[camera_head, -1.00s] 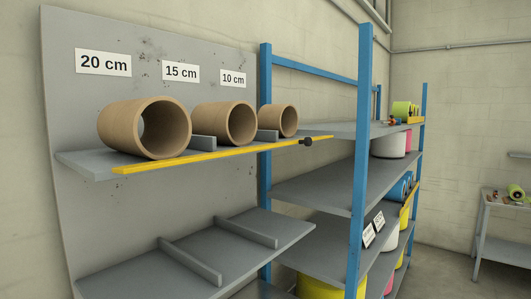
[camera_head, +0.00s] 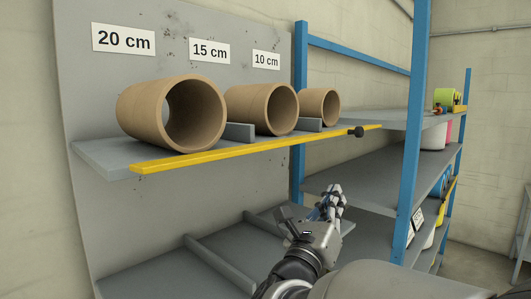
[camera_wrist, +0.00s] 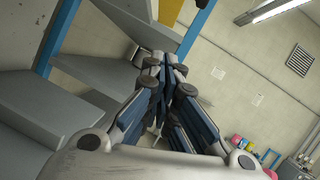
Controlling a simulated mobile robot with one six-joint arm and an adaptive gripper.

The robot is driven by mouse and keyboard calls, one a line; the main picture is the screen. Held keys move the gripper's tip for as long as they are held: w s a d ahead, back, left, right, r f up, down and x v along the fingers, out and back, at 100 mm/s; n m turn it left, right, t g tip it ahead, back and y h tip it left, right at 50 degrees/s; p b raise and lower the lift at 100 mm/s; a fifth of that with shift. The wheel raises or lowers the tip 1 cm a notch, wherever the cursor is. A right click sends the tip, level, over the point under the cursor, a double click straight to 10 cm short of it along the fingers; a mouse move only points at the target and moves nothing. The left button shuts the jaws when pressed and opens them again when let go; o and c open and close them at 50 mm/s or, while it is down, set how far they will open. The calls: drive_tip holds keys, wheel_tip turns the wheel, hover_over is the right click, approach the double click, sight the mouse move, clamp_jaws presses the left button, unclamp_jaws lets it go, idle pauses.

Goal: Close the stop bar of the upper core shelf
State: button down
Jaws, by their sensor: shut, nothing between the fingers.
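The yellow stop bar (camera_head: 262,148) runs along the front edge of the upper core shelf (camera_head: 105,157). A black knob (camera_head: 355,132) sits near its right end, which reaches past the shelf toward the blue post. My gripper (camera_head: 334,190) is shut and empty, below and a little left of the knob, in front of the lower shelf.
The lower core shelf (camera_head: 150,278) is empty, with low dividers. A blue rack post (camera_head: 412,130) stands right of the bar's end. Rack shelves (camera_head: 390,178) with rolls lie beyond. The space in front of the bar is clear.

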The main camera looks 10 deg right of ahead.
drive_tip(key=w+d+r+m+g+h+p, duration=0.2)
drive_tip(key=w+d+r+m+h, duration=0.1)
drive_tip(key=d+r, duration=0.4)
drive_tip(key=shift+w+r+m, duration=0.5)
drive_tip(key=shift+w+r, duration=0.3)
drive_tip(key=shift+s+d+r, duration=0.1)
drive_tip(key=shift+s+r+n+t+y, duration=0.1)
drive_tip(key=shift+r+n+t+y, duration=0.15)
drive_tip(key=shift+n, duration=0.35)
